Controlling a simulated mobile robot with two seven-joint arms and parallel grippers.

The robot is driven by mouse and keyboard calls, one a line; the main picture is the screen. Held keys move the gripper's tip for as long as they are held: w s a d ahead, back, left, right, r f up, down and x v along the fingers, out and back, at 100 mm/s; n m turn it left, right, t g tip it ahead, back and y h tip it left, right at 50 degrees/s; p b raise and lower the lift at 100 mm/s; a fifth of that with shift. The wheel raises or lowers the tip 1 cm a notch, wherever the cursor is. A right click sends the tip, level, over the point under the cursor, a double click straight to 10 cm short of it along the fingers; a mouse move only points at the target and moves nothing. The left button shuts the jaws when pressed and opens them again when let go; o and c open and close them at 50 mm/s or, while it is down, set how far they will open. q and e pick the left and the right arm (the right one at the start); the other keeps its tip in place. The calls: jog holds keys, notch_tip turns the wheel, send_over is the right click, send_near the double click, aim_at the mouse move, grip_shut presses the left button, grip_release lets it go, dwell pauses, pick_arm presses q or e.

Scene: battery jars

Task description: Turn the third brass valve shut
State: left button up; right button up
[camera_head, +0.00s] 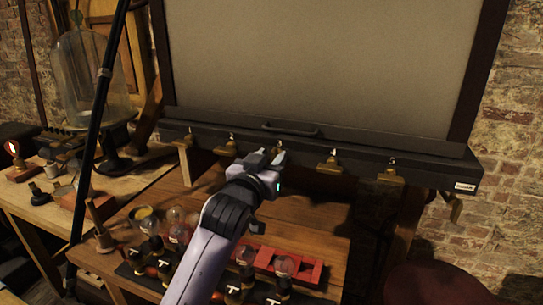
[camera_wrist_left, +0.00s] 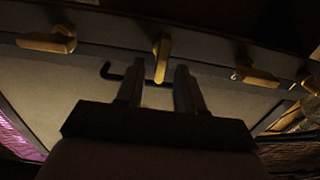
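A dark bar (camera_head: 430,170) below the pale panel carries a row of brass valves with small number labels. The fourth valve (camera_head: 331,164) and fifth valve (camera_head: 391,176) show clearly. The second valve (camera_head: 228,147) is left of my left gripper (camera_head: 269,159). The gripper is at the third valve's place and largely hides that valve. In the left wrist view a brass valve (camera_wrist_left: 162,56), seemingly the third, has its handle pointing down the picture between and just beyond the fingertips (camera_wrist_left: 158,80). The fingers are apart; contact is not visible. My right gripper is out of view.
A dark bar handle (camera_head: 290,129) sits just above the valves. Below my left arm, the wooden bench holds a red rack (camera_head: 262,258) and several glass jars (camera_head: 178,225). A glass bell jar (camera_head: 90,75) stands at the left.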

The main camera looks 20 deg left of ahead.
pick_arm(q)
jog(key=shift+w, duration=0.5)
grip_shut()
